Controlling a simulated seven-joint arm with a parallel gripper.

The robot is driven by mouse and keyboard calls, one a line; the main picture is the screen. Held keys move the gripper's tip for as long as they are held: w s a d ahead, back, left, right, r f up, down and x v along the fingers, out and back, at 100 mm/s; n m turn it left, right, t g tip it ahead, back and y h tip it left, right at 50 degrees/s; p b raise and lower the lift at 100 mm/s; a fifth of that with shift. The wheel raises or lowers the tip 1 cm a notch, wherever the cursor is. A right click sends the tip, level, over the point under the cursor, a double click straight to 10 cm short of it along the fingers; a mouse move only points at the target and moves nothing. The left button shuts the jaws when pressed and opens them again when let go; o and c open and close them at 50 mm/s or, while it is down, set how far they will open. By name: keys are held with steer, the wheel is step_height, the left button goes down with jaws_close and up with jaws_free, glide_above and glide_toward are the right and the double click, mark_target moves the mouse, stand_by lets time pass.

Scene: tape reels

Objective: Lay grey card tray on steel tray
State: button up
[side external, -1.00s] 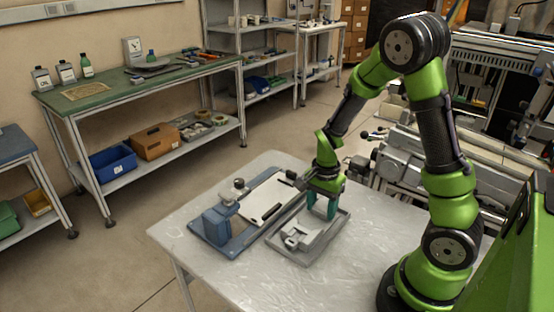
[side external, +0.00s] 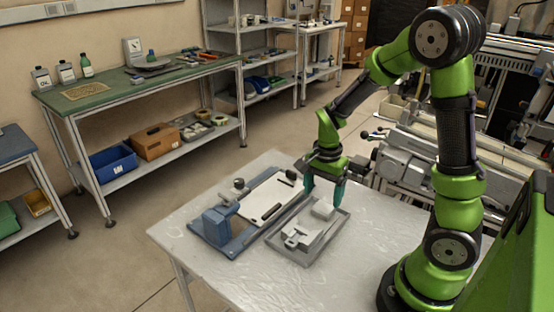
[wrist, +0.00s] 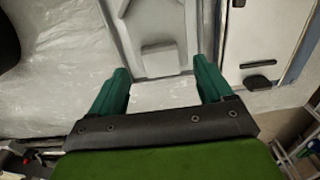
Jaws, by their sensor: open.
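In the wrist view the block of the grey card tray (wrist: 160,58) shows ahead of the fingertips, with the steel tray partly in frame.
Left of the steel tray lies a blue fixture (side external: 217,222) with a white plate (side external: 268,200) and dark bars. The front of the pale table (side external: 260,285) is clear. Grey machinery (side external: 410,160) stands behind the table on the right.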

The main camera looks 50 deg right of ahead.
step_height(320, 180, up, 7)
steer(key=s+a+r+n+t+y, duration=0.1)
steer(key=s+a+r+n+t, duration=0.2)
steer(key=a+r+n, duration=0.2)
steer(key=s+a+r+n+t+y, duration=0.1)
steer(key=s+a+r+n+t, duration=0.2)
steer(key=a+n, duration=0.5)
step_height(320, 180, up, 3)
steer(key=shift+s+a+f+n+t, duration=0.25)
steer(key=shift+a+n+t, duration=0.15)
steer(key=shift+n+t, duration=0.15)
